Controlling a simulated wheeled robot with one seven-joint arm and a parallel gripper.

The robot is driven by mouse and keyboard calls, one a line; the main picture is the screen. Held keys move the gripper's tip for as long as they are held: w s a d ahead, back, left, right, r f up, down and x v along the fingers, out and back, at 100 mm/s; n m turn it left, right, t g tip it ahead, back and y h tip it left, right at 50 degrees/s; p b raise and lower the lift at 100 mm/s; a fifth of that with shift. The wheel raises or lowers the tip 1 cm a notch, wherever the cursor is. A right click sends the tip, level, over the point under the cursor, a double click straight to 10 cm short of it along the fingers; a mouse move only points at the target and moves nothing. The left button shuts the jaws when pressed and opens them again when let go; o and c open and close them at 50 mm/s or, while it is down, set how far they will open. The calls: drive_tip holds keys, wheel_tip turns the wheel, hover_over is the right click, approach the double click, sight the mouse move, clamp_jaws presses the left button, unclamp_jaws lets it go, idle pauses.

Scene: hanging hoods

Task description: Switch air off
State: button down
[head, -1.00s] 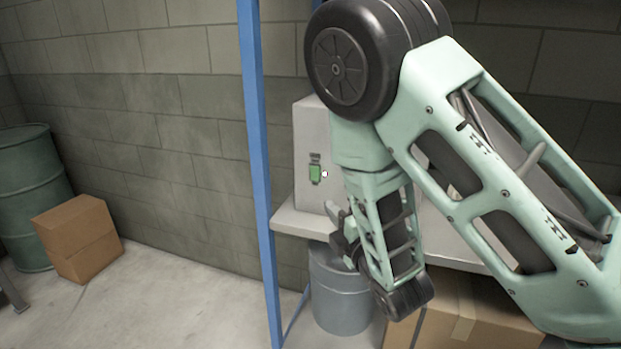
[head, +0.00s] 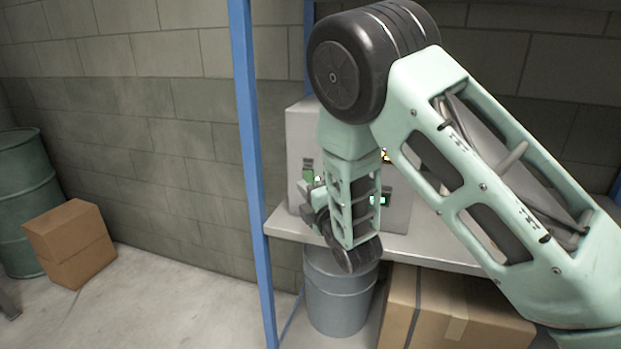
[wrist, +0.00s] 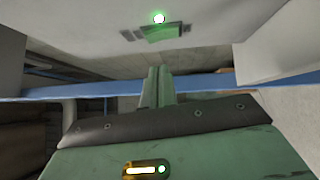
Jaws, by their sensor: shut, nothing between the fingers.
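A pale grey box (head: 398,215) stands on the shelf, partly hidden behind my arm. In the wrist view a green switch (wrist: 162,34) with a bright green lamp (wrist: 158,19) sits on a pale face, beyond my fingertips. My gripper (head: 308,200) is in front of the box's left part, just below the switch. In the wrist view my gripper (wrist: 156,82) has its two fingers together, with nothing between them. I cannot tell whether they touch the box.
A blue upright (head: 250,150) stands left of the shelf (head: 420,248). A grey bucket (head: 338,300) and cardboard box (head: 455,310) are below.

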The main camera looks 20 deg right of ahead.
sight(304, 174)
drive_tip(key=shift+w+d+r+p, duration=0.2)
drive_tip(key=shift+w+d+p, duration=0.15)
drive_tip(key=shift+w+d, duration=0.7)
drive_tip(key=shift+w, duration=0.15)
drive_tip(key=shift+w+d+b, duration=0.1)
drive_tip(key=shift+w+b, duration=0.05)
drive_tip(key=shift+b, duration=0.25)
drive_tip(key=shift+r, duration=0.1)
